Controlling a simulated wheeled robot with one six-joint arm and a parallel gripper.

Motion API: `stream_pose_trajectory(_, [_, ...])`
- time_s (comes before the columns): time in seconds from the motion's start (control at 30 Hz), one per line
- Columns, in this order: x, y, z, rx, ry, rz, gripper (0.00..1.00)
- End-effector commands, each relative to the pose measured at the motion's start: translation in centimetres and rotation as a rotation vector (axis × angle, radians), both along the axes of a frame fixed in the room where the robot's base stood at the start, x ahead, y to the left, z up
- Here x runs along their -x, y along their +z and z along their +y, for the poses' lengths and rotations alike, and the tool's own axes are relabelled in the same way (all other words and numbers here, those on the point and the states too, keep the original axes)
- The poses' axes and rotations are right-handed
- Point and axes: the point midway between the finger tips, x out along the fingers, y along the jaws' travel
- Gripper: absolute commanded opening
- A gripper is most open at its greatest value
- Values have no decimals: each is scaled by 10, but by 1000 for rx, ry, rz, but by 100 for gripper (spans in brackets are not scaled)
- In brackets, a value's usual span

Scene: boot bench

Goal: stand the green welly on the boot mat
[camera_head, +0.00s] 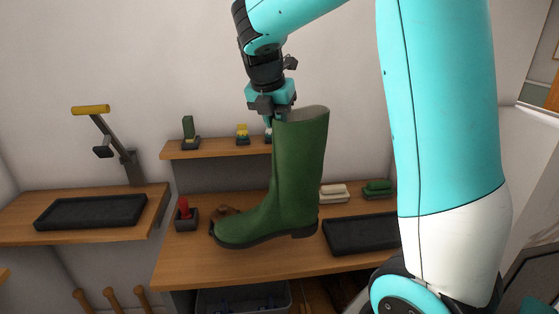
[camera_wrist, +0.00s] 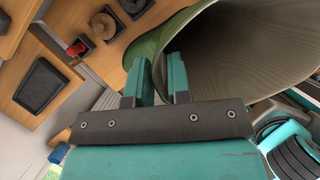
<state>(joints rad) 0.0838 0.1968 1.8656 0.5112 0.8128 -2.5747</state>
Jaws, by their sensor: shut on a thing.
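The green welly (camera_head: 300,165) hangs upright, toe to the left, in front of the middle bench. My gripper (camera_head: 272,117) is shut on the rim of its shaft, on the left side of the opening. In the wrist view my gripper's fingers (camera_wrist: 156,80) pinch the wall of the welly (camera_wrist: 145,48), with its open top to the right. I cannot tell how far the sole is above the bench. Two dark, rimmed mats show: a left mat (camera_head: 90,212) on the left bench, also in the wrist view (camera_wrist: 42,88), and a right mat (camera_head: 362,234) on the middle bench. Both are empty.
The middle bench (camera_head: 200,264) holds a red item in a dark holder (camera_head: 186,217), a brown item (camera_head: 225,211) partly behind the welly, and brushes (camera_head: 376,188). A yellow-handled stand (camera_head: 115,140) rises behind the left mat. A shelf (camera_head: 215,150) holds small items.

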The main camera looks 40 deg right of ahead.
Motion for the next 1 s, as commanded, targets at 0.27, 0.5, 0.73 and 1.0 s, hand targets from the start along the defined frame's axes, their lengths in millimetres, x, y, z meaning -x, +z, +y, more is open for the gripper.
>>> stream_pose_trajectory(0.27, [0,-45,-2,0,-1,-2,0])
stream_pose_trajectory(0.5, [1,-68,-2,-1,-2,1,0])
stream_pose_trajectory(0.73, [0,-91,-2,0,-3,-4,0])
stream_pose_trajectory(1.0, [0,-92,-1,0,-2,-5,0])
